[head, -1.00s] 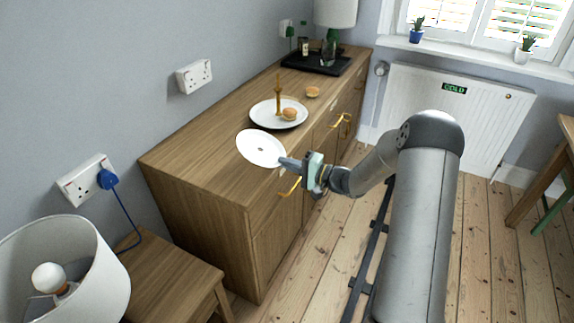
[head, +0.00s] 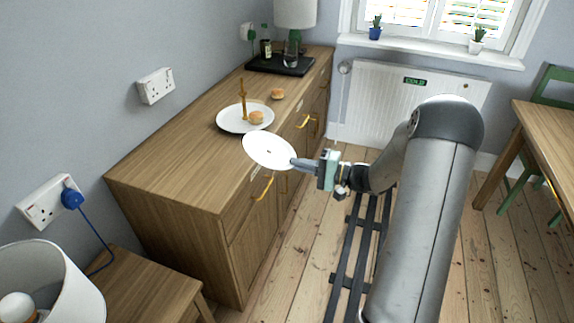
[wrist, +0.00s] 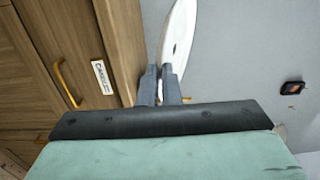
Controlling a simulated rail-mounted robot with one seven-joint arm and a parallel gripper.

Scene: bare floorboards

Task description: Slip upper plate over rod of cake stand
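The white upper plate (head: 258,144), a thin disc with a small centre hole, is held by its right edge in my gripper (head: 296,163). It is tilted towards the head camera and overlaps the sideboard's front edge in the head view. In the wrist view the upper plate (wrist: 178,35) is seen nearly edge-on beyond my closed-in fingers (wrist: 162,88). The cake stand's lower plate (head: 229,124) lies on the sideboard, behind and left of the upper plate. Its gold rod (head: 242,98) stands upright. A bun (head: 256,117) sits on the lower plate. The rod is clear of the upper plate.
The wooden sideboard (head: 165,165) has gold handles (head: 264,188) along its front. Another bun (head: 278,94) lies beyond the stand. A black tray (head: 262,67) with a lamp and bottles is at the far end. The near sideboard top is clear. A table (head: 550,125) stands at right.

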